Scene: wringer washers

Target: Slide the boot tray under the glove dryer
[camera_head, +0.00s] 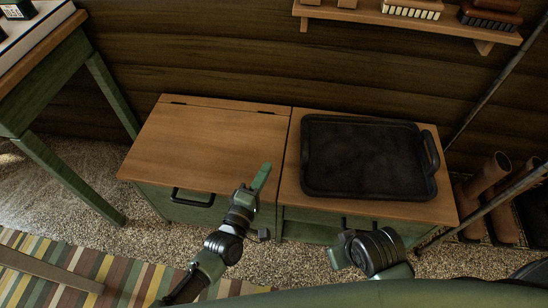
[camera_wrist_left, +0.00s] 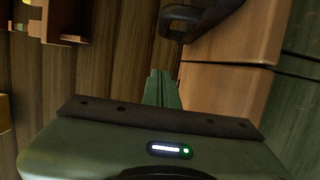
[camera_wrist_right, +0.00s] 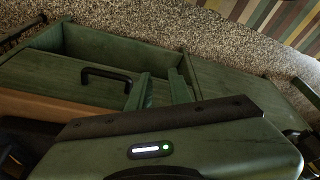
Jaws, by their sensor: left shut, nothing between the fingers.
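The black boot tray (camera_head: 365,158), a shallow rounded tray with side handles, lies flat on the right part of the wooden cabinet top. A dark handle, seemingly the tray's (camera_wrist_left: 180,22), shows in the left wrist view. My left gripper (camera_head: 264,174) is shut and empty, above the cabinet's front edge, left of the tray and apart from it. My right gripper (camera_wrist_right: 162,88) is open and empty in front of the cabinet, below the tray in the head view.
The cabinet's left top (camera_head: 205,145) is bare. A green front with a black handle (camera_wrist_right: 105,74) shows near my right gripper. A wall shelf (camera_head: 400,17) holds brushes above the tray. A green-legged table (camera_head: 45,75) stands left; a striped rug (camera_head: 85,270) lies in front.

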